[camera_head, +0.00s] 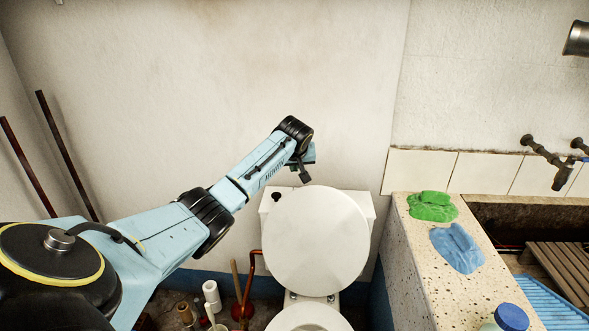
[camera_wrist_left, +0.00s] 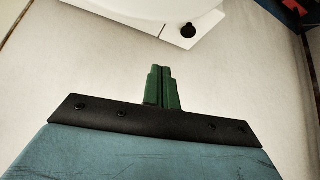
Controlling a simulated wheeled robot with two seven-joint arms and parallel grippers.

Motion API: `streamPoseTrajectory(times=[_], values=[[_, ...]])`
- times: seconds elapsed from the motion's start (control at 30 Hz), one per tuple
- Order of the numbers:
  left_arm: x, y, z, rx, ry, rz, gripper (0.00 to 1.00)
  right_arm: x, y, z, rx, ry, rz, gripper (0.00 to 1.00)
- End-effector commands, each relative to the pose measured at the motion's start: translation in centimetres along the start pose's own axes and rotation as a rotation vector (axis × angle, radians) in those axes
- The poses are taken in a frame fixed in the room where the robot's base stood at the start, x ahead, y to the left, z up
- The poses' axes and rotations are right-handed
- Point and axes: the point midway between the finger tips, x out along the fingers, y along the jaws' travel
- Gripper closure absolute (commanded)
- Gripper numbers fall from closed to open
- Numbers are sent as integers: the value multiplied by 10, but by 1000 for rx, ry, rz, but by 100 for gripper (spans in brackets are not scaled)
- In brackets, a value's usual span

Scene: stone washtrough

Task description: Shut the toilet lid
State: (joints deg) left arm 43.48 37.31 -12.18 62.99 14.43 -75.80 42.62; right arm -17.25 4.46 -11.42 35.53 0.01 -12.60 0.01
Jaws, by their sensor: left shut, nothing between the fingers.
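The toilet lid (camera_head: 315,240) is a white oval, raised and leaning back against the white cistern (camera_head: 362,208). The toilet bowl (camera_head: 308,320) shows below it, cut off by the bottom edge. My left gripper (camera_head: 304,176) is just above and behind the cistern's top, near the wall, apart from the lid as far as I can see. In the left wrist view its green fingers (camera_wrist_left: 162,72) are together and empty. There the cistern (camera_wrist_left: 207,24) with its black knob (camera_wrist_left: 188,30) lies beyond the fingertips, and part of the lid (camera_wrist_left: 140,10) shows. My right gripper is not in view.
A speckled stone trough edge (camera_head: 420,255) stands right of the toilet, bearing a green cloth (camera_head: 432,206) and a blue cloth (camera_head: 457,248). The wall is close behind.

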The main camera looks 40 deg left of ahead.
Motion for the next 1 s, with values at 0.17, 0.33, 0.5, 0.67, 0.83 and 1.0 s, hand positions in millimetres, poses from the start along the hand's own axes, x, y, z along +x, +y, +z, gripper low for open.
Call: streamPoseTrajectory(times=[0.17, 0.33, 0.5, 0.67, 0.83, 1.0], values=[[26, 0, 1, -1, -1, 0, 100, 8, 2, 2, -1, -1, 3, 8], [46, 0, 1, -1, -1, 0, 100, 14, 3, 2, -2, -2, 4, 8], [62, 1, 1, -1, 0, 1, 100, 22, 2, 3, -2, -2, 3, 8], [73, 0, 2, 1, 0, 0, 100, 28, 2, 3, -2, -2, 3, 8], [66, 0, 12, 4, 2, 0, 100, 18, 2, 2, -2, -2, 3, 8], [61, 0, 26, 5, 1, 0, 100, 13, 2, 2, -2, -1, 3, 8]])
